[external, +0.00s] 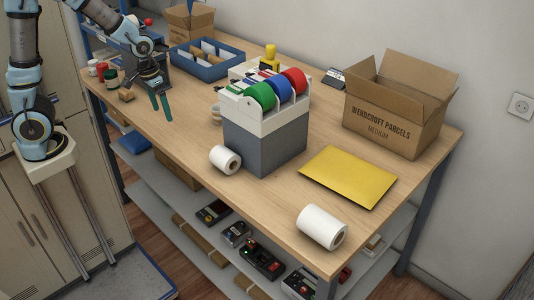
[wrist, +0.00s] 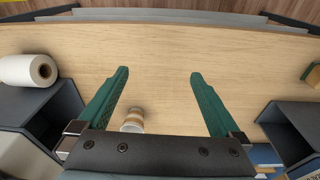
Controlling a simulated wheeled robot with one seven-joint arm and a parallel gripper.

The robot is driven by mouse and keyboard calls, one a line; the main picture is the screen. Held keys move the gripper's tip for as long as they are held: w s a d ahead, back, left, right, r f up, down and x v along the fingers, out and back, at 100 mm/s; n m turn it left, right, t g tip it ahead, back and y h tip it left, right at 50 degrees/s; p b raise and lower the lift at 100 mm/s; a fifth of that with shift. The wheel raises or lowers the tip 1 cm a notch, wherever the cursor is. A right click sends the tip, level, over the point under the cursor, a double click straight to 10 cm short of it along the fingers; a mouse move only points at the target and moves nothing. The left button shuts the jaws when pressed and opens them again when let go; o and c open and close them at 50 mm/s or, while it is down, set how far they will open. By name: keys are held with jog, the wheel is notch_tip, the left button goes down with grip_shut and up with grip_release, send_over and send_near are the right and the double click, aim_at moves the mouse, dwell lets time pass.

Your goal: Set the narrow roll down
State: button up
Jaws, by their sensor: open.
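The narrower white roll (external: 221,158) lies on its side on the counter, by the front of the grey tape dispenser box (external: 262,143). In the wrist view a white roll (wrist: 28,70) shows at the left, on its side beside a dark grey box. A larger white roll (external: 318,226) lies on its side near the front right corner. My gripper (external: 160,106) is open and empty, above the left part of the counter and apart from both white rolls. Its green fingers (wrist: 158,75) are spread in the wrist view.
Small tan rolls (wrist: 132,120) are stacked behind the dispenser's left side. A yellow envelope (external: 348,177) and an open carton (external: 397,112) are at the right. A blue tray (external: 207,68) and jars (external: 102,71) are at the back left.

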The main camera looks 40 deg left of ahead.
jog(key=s+a+f, duration=0.2)
jog(key=s+a, duration=0.4)
jog(key=a, duration=0.1)
jog(key=shift+a+m, duration=0.2)
jog(key=shift+m, duration=0.1)
